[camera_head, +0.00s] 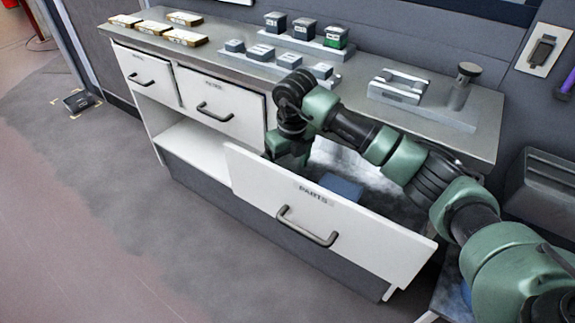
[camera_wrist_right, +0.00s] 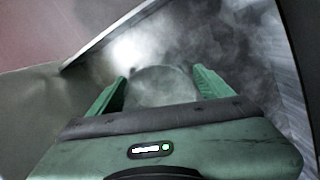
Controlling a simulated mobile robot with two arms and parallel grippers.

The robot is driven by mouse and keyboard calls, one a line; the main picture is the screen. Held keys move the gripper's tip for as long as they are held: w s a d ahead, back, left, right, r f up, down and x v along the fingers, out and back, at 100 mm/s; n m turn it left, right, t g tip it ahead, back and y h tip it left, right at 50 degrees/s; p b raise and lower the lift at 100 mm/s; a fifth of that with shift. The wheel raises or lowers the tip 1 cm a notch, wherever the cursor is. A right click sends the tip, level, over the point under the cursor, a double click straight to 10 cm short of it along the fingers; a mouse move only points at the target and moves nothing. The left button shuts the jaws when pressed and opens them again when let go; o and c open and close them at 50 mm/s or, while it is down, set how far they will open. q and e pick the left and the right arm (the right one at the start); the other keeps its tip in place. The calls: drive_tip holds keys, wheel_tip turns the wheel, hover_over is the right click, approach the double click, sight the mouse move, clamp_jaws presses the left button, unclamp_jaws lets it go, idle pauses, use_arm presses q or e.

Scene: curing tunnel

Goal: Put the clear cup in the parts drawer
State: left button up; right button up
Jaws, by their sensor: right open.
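The parts drawer (camera_head: 270,190), a white-fronted drawer marked PARTS, is pulled out at the lower right of the bench in the head view. My right gripper (camera_head: 288,158) reaches down into its left end. In the right wrist view my right gripper (camera_wrist_right: 160,88) is open, with a green finger on each side of a faint, rounded see-through shape, the clear cup (camera_wrist_right: 162,86). The cup is over the drawer's grey floor; I cannot tell whether it rests on it. The cup is hidden in the head view. My left gripper is not in view.
A blue-grey block (camera_head: 342,186) lies in the drawer, right of my gripper. Two other drawers (camera_head: 220,105) are shut. The bench top (camera_head: 395,75) holds trays, small blocks and a fixture (camera_head: 425,100). Open floor (camera_head: 120,230) lies in front.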

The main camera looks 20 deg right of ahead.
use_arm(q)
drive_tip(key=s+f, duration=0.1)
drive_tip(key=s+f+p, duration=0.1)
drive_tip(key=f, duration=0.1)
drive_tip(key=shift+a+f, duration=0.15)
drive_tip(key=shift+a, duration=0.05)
use_arm(e)
wheel_tip(320, 180, up, 12)
drive_tip(key=s, duration=0.1)
drive_tip(key=shift+s+d, duration=0.2)
drive_tip(key=shift+r, duration=0.1)
